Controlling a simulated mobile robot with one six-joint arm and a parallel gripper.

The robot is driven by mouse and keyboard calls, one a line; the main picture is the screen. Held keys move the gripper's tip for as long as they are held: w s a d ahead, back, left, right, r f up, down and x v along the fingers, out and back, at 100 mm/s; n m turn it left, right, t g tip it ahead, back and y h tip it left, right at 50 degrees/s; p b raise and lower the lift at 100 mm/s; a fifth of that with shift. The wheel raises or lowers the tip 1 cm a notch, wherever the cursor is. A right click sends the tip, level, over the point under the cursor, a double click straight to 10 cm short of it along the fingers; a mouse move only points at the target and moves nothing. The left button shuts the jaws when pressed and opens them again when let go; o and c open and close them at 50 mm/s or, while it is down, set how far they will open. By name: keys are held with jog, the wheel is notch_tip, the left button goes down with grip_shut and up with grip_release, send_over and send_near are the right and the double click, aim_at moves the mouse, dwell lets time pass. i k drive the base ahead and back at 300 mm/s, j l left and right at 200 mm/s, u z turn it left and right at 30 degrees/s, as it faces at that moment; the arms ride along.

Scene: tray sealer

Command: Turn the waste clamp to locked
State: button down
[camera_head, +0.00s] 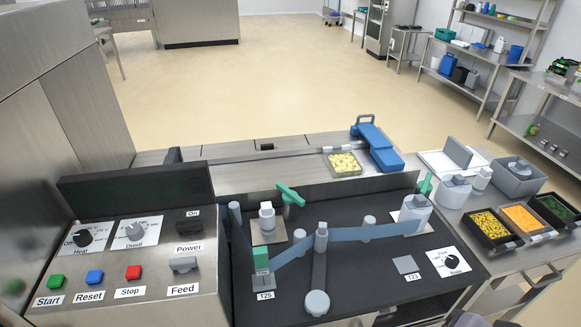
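One green handle (290,195) is at the deck's back, right of the left spool (267,218). The other green handle (425,184) is at the right, behind the larger right spool (413,212) and partly hidden by it. I cannot read which is the waste clamp, nor whether either is locked. A bluish film strip (345,235) runs between rollers to the right spool. My gripper is not in view; a greyish shape at the bottom right edge may be part of my arm.
A control panel (135,268) with knobs and Start, Reset and Stop buttons stands at left. A dial (453,263) sits on the deck's right. A blue unit (377,145) and a filled tray (343,165) are behind. Food containers (490,228) crowd the right table.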

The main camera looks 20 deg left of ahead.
aim_at(289, 196)
jog(key=u, duration=1.1)
jog(key=i+l+u, duration=0.1)
jog(key=i+u, duration=0.15)
jog(key=i+l+u, duration=0.2)
jog(key=i, duration=0.3)
